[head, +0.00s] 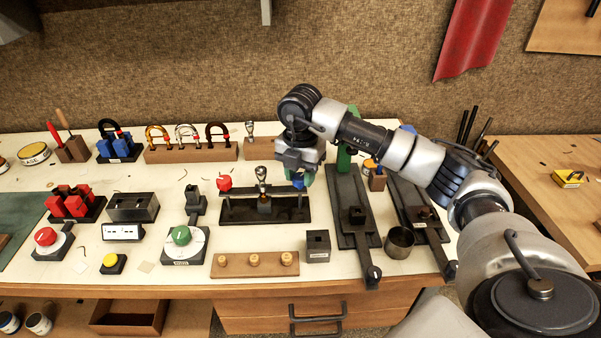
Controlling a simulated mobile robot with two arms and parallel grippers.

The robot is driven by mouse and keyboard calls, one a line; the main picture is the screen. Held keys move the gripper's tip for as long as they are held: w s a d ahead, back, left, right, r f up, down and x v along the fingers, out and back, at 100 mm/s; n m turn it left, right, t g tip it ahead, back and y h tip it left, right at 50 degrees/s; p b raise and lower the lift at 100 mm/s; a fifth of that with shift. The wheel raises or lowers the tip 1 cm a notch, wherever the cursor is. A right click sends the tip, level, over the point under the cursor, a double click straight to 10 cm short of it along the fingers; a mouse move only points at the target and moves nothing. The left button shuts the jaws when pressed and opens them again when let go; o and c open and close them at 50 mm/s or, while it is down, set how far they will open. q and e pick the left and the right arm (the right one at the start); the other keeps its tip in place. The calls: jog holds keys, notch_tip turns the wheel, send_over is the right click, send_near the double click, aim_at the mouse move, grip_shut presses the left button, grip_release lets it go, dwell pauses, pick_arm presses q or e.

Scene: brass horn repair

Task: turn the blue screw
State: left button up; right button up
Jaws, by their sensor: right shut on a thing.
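My right arm reaches in from the right, and its gripper (298,170) points down at the right end of a black fixture (235,213). The gripper is shut on the blue screw (298,182), of which a small blue part shows just below the fingers. The fingers and the wrist hide most of the screw. A bit of green shows right beside the fingers. A red screw (224,183) stands at the left end of the same fixture, and a small silver-topped tool (262,180) stands upright between them. My left gripper is not in view.
Two long black fixtures (348,195) lie right of the gripper, with a metal cup (399,242) between them. A wooden block with round knobs (254,265) and a dark cube (317,245) stand in front. A green-knobbed dial (182,236) is at left.

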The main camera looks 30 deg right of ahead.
aim_at(301, 176)
jog(key=o, duration=0.9)
notch_tip(301, 176, up, 11)
jog(key=shift+f+b, duration=0.1)
jog(key=shift+b, duration=0.2)
